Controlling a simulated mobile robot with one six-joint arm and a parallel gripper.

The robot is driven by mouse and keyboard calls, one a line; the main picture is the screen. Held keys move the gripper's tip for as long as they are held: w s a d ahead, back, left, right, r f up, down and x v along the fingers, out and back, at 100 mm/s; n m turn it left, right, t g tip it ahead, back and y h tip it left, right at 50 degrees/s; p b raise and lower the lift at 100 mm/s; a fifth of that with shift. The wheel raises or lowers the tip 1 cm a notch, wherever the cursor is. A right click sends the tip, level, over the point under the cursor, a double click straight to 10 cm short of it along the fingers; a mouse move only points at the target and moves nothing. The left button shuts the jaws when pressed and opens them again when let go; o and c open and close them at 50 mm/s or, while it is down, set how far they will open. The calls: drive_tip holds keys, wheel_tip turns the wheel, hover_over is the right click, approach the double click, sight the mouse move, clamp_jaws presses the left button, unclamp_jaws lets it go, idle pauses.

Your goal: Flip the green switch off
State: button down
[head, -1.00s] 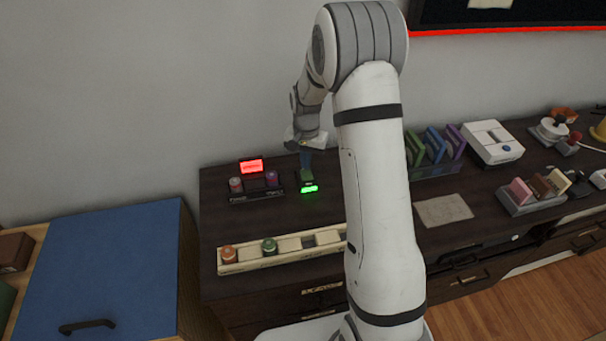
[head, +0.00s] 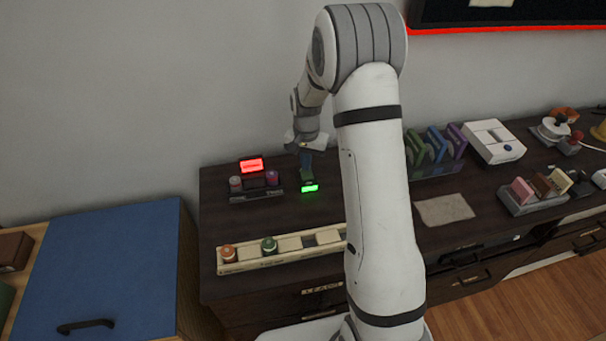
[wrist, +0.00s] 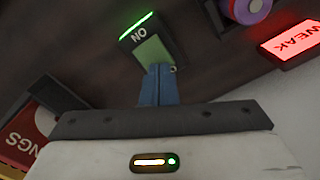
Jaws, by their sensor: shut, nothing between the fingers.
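The green switch (wrist: 153,50) is a small dark box with a green rocker, the label "ON" and a lit green strip. In the head view the switch (head: 309,188) stands on the dark desktop, its green strip glowing. My gripper (wrist: 160,70) is shut and empty, its blue fingers pointing at the switch. The fingertips overlap the near end of the green rocker in the wrist view; I cannot tell whether they touch it.
Left of the switch is a dark holder (head: 256,196) with reels and a red lit sign (head: 251,165). A pale tray (head: 285,259) with round pieces lies in front. Green, blue and purple upright pieces (head: 436,150) stand to the right, beyond my arm. A blue-topped cabinet (head: 105,265) is at left.

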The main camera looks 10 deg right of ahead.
drive_tip(key=shift+f+b, duration=0.3)
drive_tip(key=shift+f, duration=0.2)
drive_tip(key=shift+r, duration=0.1)
drive_tip(key=shift+r+p, duration=2.1)
drive_tip(key=shift+r, duration=1.35)
drive_tip(key=s+r+n+t, duration=0.1)
drive_tip(key=s+r+n, duration=0.2)
drive_tip(key=s+r, duration=1.05)
drive_tip(key=s+a+r+n+t, duration=0.1)
drive_tip(key=s+r+n, duration=0.2)
drive_tip(key=s, duration=1.2)
drive_tip(key=shift+s+r+t, duration=0.15)
drive_tip(key=shift+r+t, duration=0.15)
drive_tip(key=shift+r, duration=0.15)
